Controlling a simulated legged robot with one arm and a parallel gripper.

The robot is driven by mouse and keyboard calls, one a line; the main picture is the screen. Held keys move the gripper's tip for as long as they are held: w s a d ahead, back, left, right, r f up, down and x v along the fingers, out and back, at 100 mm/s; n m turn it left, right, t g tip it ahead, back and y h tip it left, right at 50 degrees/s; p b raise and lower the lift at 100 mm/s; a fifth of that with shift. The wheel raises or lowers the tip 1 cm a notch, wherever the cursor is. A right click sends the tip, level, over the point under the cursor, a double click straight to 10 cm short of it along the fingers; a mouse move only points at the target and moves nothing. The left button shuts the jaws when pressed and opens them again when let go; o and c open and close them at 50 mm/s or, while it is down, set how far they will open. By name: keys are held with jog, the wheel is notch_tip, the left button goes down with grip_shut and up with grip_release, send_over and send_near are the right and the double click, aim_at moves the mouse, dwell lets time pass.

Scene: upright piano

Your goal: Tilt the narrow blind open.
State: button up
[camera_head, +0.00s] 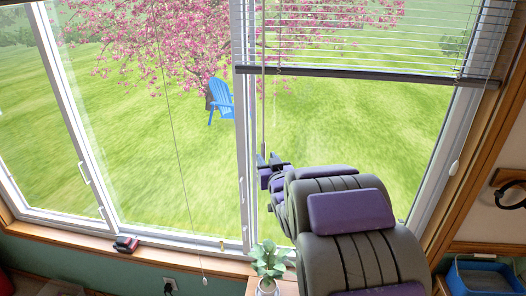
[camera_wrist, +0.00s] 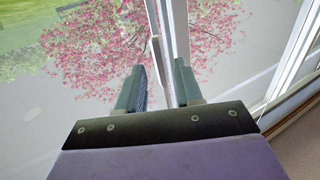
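The narrow blind (camera_head: 370,42) hangs at the upper right of the head view, over the top of the right window pane. Its slats look thin, with the garden showing between them, above a dark bottom rail (camera_head: 368,76). A thin wand (camera_head: 263,115) hangs down near its left end. My gripper (camera_head: 269,161) is at the wand's lower end; I cannot tell if it touches it. In the wrist view my gripper (camera_wrist: 160,68) has its two fingers apart, with a pale upright strip between or behind them. Whether that strip is the wand or window frame is unclear.
A white-tipped cord (camera_head: 454,167) hangs at the blind's right, and a long cord (camera_head: 178,150) crosses the left panes. A potted plant (camera_head: 269,262) stands below my arm. The wooden sill (camera_head: 160,252) holds a small dark red object (camera_head: 126,244). A blue bin (camera_head: 484,278) is at right.

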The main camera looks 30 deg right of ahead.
aim_at(264, 154)
jog(key=shift+w+d, duration=0.25)
jog(key=shift+w, duration=0.95)
jog(key=shift+w+d, duration=0.2)
jog(key=shift+w, duration=1)
grip_shut()
